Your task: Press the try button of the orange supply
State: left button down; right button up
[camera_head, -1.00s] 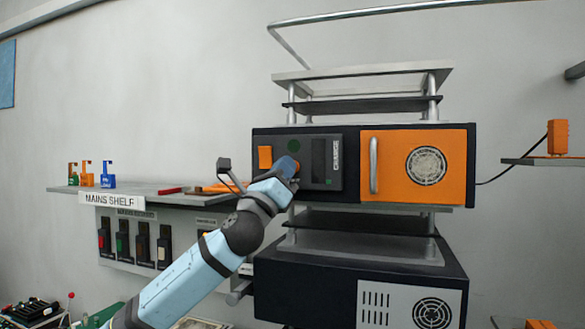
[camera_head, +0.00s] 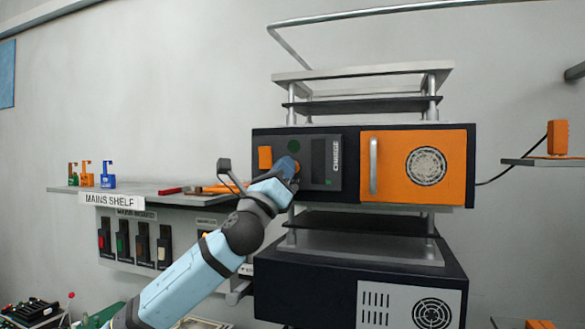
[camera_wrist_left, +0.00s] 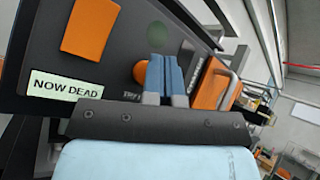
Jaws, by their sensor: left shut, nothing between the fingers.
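The orange supply (camera_head: 464,190) is a dark box with an orange door (camera_head: 397,150) and a grey control panel at its left. On the panel, the round orange try button (camera_wrist_left: 139,72) shows beside the fingers in the left wrist view, with a partly covered "TRY" label below it. My left gripper (camera_wrist_left: 165,65) is shut and empty, its blue fingertips at the panel and overlapping the button's edge. I cannot tell whether they touch it. In the head view the left gripper (camera_head: 289,167) hides most of the button. My right gripper is not in view.
A dark green round lamp (camera_head: 293,146) and an orange square (camera_head: 265,157) are on the panel. The mains shelf (camera_head: 150,190) is at left. Another dark unit (camera_head: 300,285) stands below.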

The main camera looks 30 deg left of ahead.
pick_arm(q)
jog(key=shift+s+d, duration=0.1)
jog(key=shift+s, duration=0.45)
jog(key=shift+s+d+p, duration=0.15)
jog(key=shift+s+d, duration=0.05)
jog(key=shift+s, duration=0.6)
jog(key=shift+s+d+p, duration=0.15)
jog(key=shift+s+d, duration=0.05)
jog(key=shift+s, duration=0.65)
jog(key=shift+s+d+p, duration=0.15)
jog(key=shift+s+d, duration=0.05)
jog(key=shift+s, duration=0.6)
